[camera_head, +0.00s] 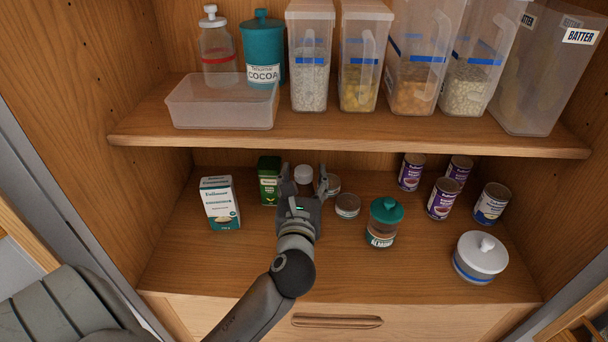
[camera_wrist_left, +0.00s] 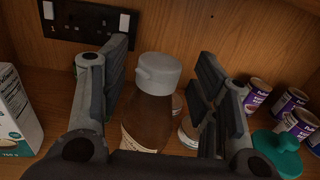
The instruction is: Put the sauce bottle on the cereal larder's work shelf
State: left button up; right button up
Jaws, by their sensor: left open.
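The sauce bottle, brown with a white cap (camera_head: 303,174), stands upright toward the back of the larder's lower shelf (camera_head: 330,265). My left gripper (camera_head: 304,182) is open, its fingers on either side of the bottle. In the left wrist view the bottle (camera_wrist_left: 150,115) shows between the two open fingers (camera_wrist_left: 163,70), with visible gaps on both sides. Its base and part of its label are hidden by the gripper. My right gripper is out of view.
A white carton (camera_head: 220,203) and a green tin (camera_head: 269,180) stand left of the gripper. Small jars (camera_head: 347,206), a teal-lidded jar (camera_head: 383,222), several cans (camera_head: 442,198) and a white-lidded pot (camera_head: 481,257) stand right. The upper shelf (camera_head: 350,133) overhangs behind.

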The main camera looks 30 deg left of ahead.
pick_arm(q)
jog(key=b+v, duration=0.2)
jog(key=v, duration=0.8)
jog(key=shift+s, duration=0.1)
